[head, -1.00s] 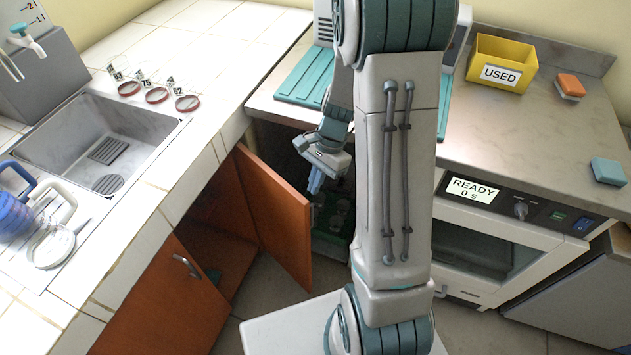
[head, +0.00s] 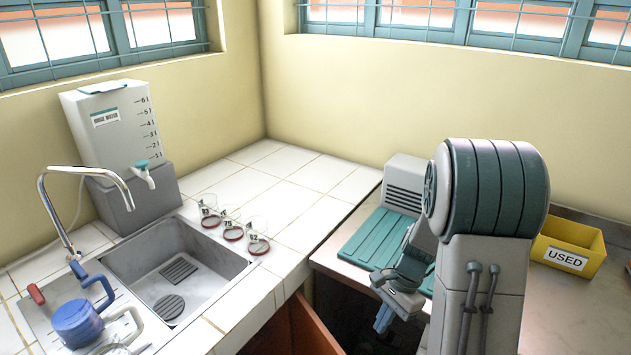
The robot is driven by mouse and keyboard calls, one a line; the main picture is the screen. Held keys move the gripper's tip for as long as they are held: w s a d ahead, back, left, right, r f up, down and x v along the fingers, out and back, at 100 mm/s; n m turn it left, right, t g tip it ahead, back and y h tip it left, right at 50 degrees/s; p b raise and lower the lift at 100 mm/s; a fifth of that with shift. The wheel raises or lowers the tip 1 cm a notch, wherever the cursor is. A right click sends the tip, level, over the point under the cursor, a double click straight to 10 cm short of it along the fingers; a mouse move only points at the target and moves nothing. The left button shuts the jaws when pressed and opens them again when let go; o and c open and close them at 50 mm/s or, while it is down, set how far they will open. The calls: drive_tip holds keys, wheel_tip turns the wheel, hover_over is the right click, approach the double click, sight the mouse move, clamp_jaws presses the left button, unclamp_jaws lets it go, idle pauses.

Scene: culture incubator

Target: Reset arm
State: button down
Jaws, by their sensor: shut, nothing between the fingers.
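My arm rises at the right of the head view, in front of the steel counter. My gripper (head: 383,318) hangs at the end of the arm, just in front of the counter's left edge, pointing down. Its blue fingers are shut with nothing between them. It is over the dark gap by the open orange cabinet door (head: 312,330) and touches nothing that I can see. My arm hides part of the counter and the device behind it.
A sink (head: 185,265) with a tap is at left, beside a rinse water tank (head: 115,125). Several labelled dishes (head: 232,232) stand on the tiled counter (head: 290,195). A teal ribbed mat (head: 375,240) and a yellow USED bin (head: 568,248) are on the right counter (head: 570,310).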

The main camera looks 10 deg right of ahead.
drive_tip(key=s+a+r+n+t+h, duration=0.2)
drive_tip(key=s+r+n, duration=0.4)
drive_tip(key=r, duration=0.2)
drive_tip(key=s+a+r+n+t+h, duration=0.2)
drive_tip(key=s+a+r+n, duration=0.1)
drive_tip(key=s+r+n, duration=0.3)
drive_tip(key=shift+s+a+r+t, duration=0.15)
drive_tip(key=shift+s+r+t, duration=0.25)
drive_tip(key=shift+r, duration=0.55)
